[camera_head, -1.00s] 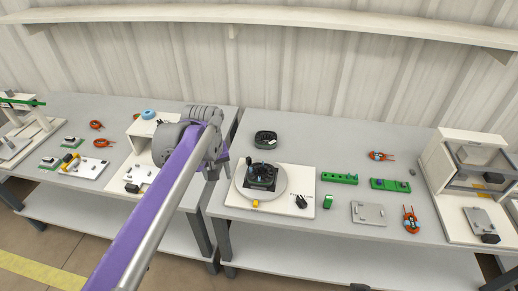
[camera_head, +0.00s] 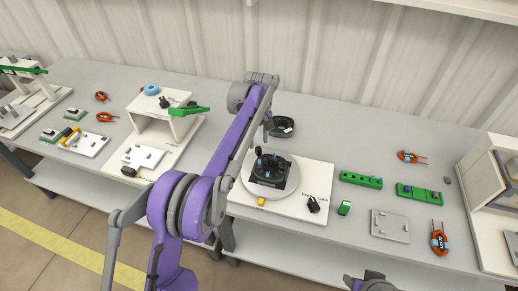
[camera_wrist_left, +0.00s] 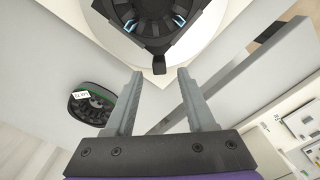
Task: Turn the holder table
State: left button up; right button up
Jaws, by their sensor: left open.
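The holder table is a round white disc (camera_head: 247,183) on a square white base, carrying a black holder (camera_head: 268,171) with small blue parts. My left gripper (camera_head: 268,130) is at the back edge of the disc in the head view, open and empty. In the left wrist view, the black holder (camera_wrist_left: 160,22) lies at the top, beyond the open fingertips (camera_wrist_left: 158,74). A small black tab (camera_wrist_left: 159,65) of the holder shows between the fingertips; I cannot tell whether they touch it. My left forearm hides part of the base's left side.
A dark round coil part (camera_head: 282,127) lies behind the disc; it also shows in the left wrist view (camera_wrist_left: 92,105). A yellow block (camera_head: 261,201) and a black knob (camera_head: 313,205) sit at the base's front. Green blocks (camera_head: 361,180) stand to the right. A white stand (camera_head: 150,113) is left.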

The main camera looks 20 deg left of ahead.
aim_at(258, 148)
pick_arm(q)
jog(key=shift+f, duration=2.4)
grip_shut()
